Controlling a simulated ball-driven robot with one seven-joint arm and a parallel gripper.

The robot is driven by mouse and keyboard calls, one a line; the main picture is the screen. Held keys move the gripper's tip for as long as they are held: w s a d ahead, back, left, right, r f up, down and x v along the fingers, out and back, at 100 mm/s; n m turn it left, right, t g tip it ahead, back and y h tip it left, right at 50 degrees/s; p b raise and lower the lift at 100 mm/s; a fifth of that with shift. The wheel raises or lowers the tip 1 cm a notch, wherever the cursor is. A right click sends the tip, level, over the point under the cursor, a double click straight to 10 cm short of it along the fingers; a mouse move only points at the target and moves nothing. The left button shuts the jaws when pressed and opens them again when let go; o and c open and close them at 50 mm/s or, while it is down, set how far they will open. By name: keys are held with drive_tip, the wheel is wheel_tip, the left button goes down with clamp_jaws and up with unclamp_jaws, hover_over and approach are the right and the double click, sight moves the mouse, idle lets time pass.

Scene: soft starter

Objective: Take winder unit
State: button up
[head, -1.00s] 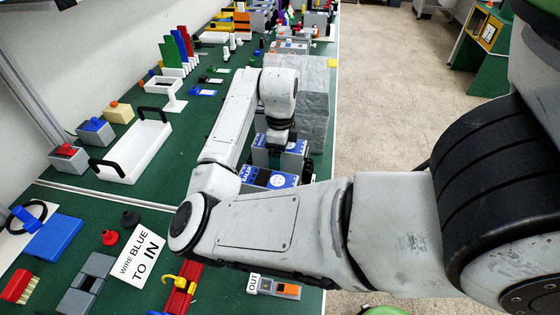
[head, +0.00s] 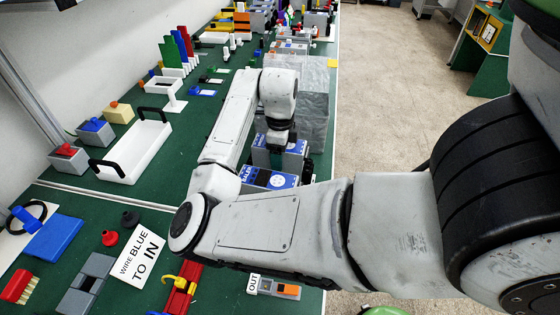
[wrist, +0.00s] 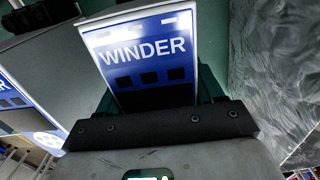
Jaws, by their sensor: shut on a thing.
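The winder unit shows in the wrist view as a blue and white face labelled WINDER (wrist: 148,60), with several dark square openings. It sits directly at the front of my gripper (wrist: 160,125), whose dark jaw bar lies across its lower edge. My gripper is shut on the unit. In the head view my gripper (head: 280,138) points down over a grey and blue box, the winder unit (head: 266,158). The fingertips are hidden there by my arm.
Another blue and white unit (head: 268,178) stands close in front; its face also shows in the wrist view (wrist: 25,105). A grey marbled block (head: 313,105) stands close behind and to the right. A white tray (head: 135,150) is on the left of the green bench.

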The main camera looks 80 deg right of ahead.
drive_tip(key=shift+c, duration=1.4)
drive_tip(key=shift+r, duration=0.1)
